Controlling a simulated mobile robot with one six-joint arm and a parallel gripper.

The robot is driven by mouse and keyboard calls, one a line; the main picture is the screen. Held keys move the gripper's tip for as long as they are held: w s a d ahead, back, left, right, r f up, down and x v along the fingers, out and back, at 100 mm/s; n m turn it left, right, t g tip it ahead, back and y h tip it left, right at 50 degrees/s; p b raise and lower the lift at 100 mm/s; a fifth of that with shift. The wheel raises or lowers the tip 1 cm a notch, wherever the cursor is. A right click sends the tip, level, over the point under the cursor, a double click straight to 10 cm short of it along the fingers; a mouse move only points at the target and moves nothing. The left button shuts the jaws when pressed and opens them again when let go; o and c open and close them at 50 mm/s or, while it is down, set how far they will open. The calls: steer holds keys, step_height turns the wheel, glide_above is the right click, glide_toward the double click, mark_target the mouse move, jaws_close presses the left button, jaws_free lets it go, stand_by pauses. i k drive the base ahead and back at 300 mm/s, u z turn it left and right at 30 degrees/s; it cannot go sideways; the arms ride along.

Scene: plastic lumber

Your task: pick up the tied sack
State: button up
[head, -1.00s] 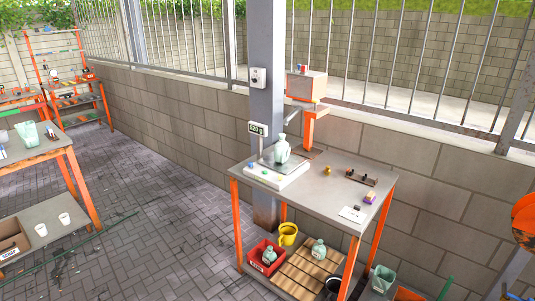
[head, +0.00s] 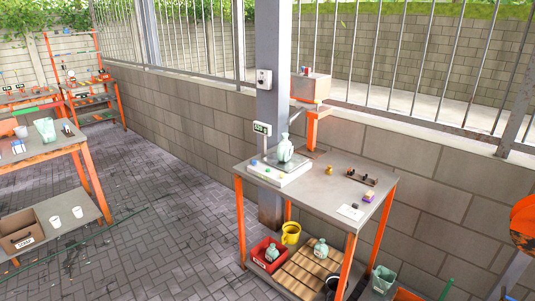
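A pale green tied sack (head: 285,149) with a narrow neck stands upright on the scale (head: 281,171) at the left of the orange-legged table (head: 323,194). A second, similar sack (head: 271,253) sits in a red bin (head: 257,247) on the table's lower shelf. A third similar sack (head: 321,249) stands on a slatted wooden pallet (head: 300,278) beside that bin. My gripper is not in view.
A yellow watering can (head: 290,233) stands behind the red bin. Small items and a white card (head: 350,212) lie on the tabletop. Another workbench (head: 45,152) stands at left. A block wall runs behind. Paved floor (head: 170,225) between the tables is mostly clear.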

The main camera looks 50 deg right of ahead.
mark_target(285, 149)
steer(key=u, duration=0.8)
steer(key=k, duration=0.85)
steer(key=z, duration=0.9)
steer(key=i, duration=1.05)
steer(key=u, duration=0.15)
